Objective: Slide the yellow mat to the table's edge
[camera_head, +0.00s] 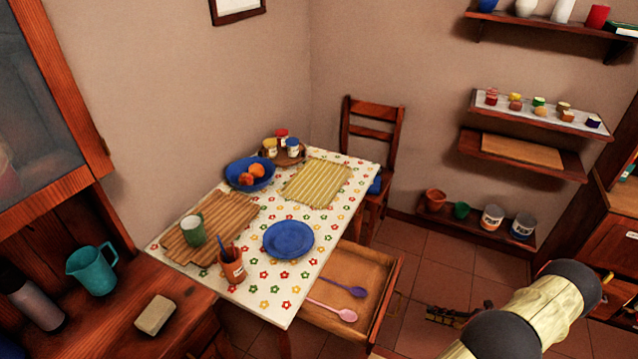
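The yellow striped mat (317,183) lies flat on the back right part of the table (336,222), which has a white cloth with coloured flowers. A strip of cloth shows between the mat and the table's right edge. Nothing lies on the mat. My arm comes in at the lower right.
A blue plate (289,239) lies in front of the mat, with a blue fruit bowl (249,174) and jars (284,147) behind it. A pulled-out drawer (387,300) holding spoons juts from the table's right side. A chair (371,130) stands at the far end.

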